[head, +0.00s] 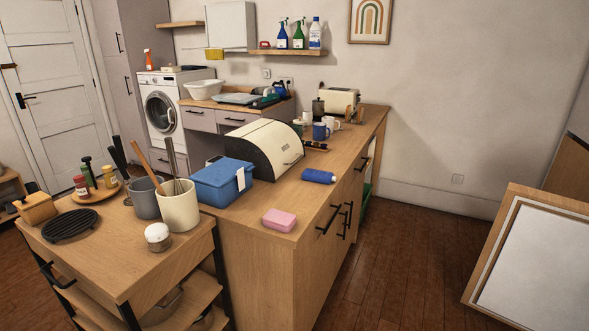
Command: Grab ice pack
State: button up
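I cannot tell for sure which thing is the ice pack. A small pink rounded block (279,220) lies flat near the front corner of the wooden counter (262,254). A blue cylinder-like thing (318,176) lies on its side farther back, near the counter's right edge. A blue box (221,183) with a white tag stands to the left of the pink block, apart from it. My gripper is not in view.
A cream and black bread bin (264,149) stands behind the blue box. A lower wooden trolley (118,255) at left holds a cream utensil pot (179,206) and a white-topped jar (158,237). Dark wooden floor (386,262) is clear right of the counter; a framed white panel (540,265) leans beyond.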

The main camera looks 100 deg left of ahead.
aim_at(311, 175)
jog(key=u, duration=2.5)
jog(key=i+l+u, duration=0.1)
jog(key=i+l, duration=0.25)
jog(key=i+l+u, duration=0.1)
jog(key=i+l, duration=0.2)
jog(key=l, duration=0.25)
jog(key=i+l+u, duration=0.1)
jog(key=i+l, duration=0.2)
jog(key=l, duration=0.15)
jog(key=i+l+u, duration=0.1)
jog(key=i+l, duration=0.15)
jog(key=l, duration=0.25)
jog(key=i+l+u, duration=0.1)
jog(key=i+l, duration=0.15)
jog(key=l, duration=0.3)
jog(key=i+l, duration=0.25)
jog(key=l, duration=0.3)
jog(key=i+l+u, duration=0.15)
jog(key=l, duration=0.4)
jog(key=i+l+u, duration=0.1)
jog(key=i+l, duration=0.2)
jog(key=l, duration=0.25)
